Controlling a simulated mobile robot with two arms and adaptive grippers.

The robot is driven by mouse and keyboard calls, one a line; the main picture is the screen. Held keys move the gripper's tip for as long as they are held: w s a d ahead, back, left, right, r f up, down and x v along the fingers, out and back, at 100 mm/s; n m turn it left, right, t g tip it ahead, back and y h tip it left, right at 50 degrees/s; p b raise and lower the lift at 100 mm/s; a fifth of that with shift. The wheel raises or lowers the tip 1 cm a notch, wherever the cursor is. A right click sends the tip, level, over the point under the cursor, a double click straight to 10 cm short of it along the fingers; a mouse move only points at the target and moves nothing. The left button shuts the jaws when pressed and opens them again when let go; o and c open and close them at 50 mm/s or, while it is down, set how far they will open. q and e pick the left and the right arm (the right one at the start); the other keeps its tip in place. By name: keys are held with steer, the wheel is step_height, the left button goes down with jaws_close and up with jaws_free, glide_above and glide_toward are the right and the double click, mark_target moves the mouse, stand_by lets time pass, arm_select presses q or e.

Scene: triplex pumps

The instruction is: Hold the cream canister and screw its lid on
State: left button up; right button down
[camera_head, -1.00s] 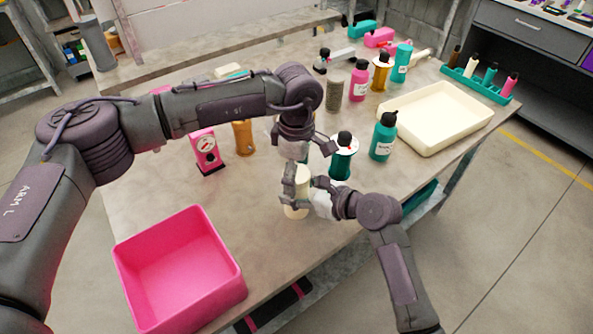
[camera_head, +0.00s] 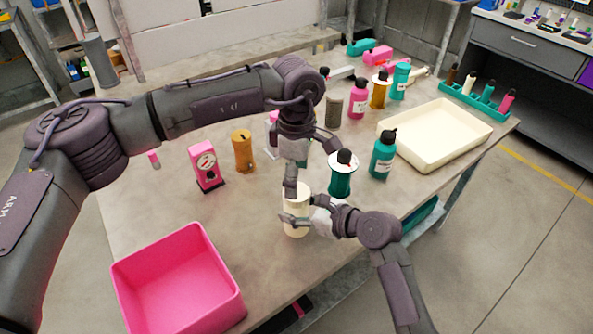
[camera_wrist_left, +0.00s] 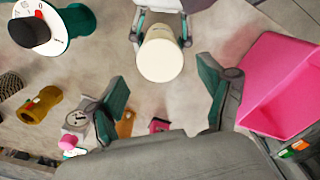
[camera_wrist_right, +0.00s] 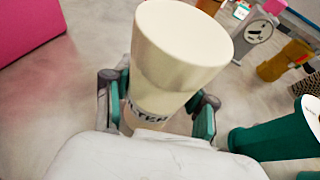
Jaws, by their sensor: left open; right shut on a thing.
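The cream canister (camera_head: 296,231) stands upright near the table's front edge. Its label is partly visible in the right wrist view (camera_wrist_right: 148,113). The wide, plain cream lid (camera_wrist_right: 185,45) sits on top of it; whether the thread is tight cannot be told. The lid's round top also shows in the left wrist view (camera_wrist_left: 160,60). My right gripper (camera_wrist_right: 157,108) is shut around the canister's body, below the lid. My left gripper (camera_wrist_left: 163,95) is open and empty; in the head view it hangs close over the lid, partly in front of it.
A pink bin (camera_head: 180,280) stands at the front left. A green spool (camera_head: 340,178) and a teal bottle (camera_head: 382,155) stand close to the right. A pink gauge (camera_head: 206,166) and an orange part (camera_head: 243,151) stand behind left. A cream tray (camera_head: 435,135) lies right.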

arm_select(q)
steer(key=n, duration=0.1)
steer(key=r+n, duration=0.1)
steer(key=n, duration=0.3)
steer(key=shift+r, duration=0.35)
steer(key=n, duration=0.1)
steer(key=r+n, duration=0.1)
steer(key=n, duration=0.3)
steer(key=shift+r, duration=0.3)
steer(key=shift+f, duration=4.05)
steer(key=c, duration=1.2)
steer(key=o, duration=1.4)
steer(key=shift+c, duration=0.2)
